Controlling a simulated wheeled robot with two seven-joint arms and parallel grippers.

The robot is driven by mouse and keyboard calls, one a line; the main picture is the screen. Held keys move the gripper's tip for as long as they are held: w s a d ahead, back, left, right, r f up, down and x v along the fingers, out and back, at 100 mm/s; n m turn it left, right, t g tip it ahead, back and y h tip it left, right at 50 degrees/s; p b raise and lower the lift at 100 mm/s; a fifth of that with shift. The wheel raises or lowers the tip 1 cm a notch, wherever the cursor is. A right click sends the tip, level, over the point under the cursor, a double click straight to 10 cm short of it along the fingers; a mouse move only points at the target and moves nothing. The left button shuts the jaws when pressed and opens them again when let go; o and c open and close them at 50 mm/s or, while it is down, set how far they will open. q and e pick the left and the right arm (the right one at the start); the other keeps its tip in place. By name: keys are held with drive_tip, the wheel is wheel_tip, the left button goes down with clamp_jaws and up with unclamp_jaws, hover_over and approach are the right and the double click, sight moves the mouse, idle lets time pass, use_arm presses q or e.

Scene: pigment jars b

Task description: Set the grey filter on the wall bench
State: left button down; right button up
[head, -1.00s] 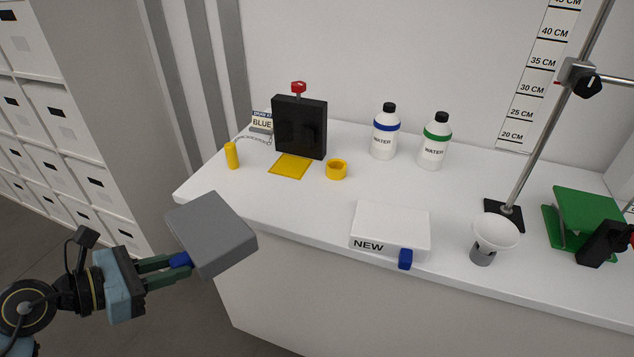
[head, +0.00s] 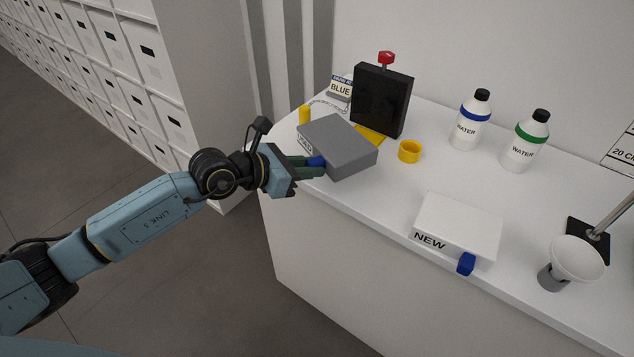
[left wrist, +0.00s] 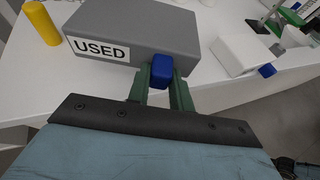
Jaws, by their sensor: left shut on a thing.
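The grey filter (head: 338,150) is a flat grey box with a blue tab. In the left wrist view the filter (left wrist: 135,30) shows a white "USED" label. My left gripper (head: 312,167) is shut on the blue tab, which also shows between its fingers in the left wrist view (left wrist: 161,72). The filter is over the left end of the white wall bench (head: 385,190), near its front edge. I cannot tell whether its underside touches the bench top. It partly hides a yellow square (head: 369,136) behind it. My right gripper is not in view.
A black block (head: 381,100) with a red knob stands behind the filter. A yellow cylinder (head: 305,115) is at its left, a yellow ring (head: 410,151) at its right. A white "NEW" box (head: 460,228) lies farther right. Two water bottles (head: 470,122) stand at the back.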

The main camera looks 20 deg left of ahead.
use_arm(q)
drive_tip(key=shift+f+b, duration=0.65)
drive_tip(key=shift+f, duration=2.45)
drive_tip(key=shift+f, duration=0.1)
drive_tip(key=c, duration=1.3)
unclamp_jaws()
drive_tip(key=shift+f, duration=0.1)
drive_tip(key=shift+o, duration=0.2)
drive_tip(key=shift+r, duration=0.25)
drive_tip(key=v, duration=1.2)
drive_tip(key=shift+p, duration=0.35)
drive_tip(key=shift+f, duration=0.1)
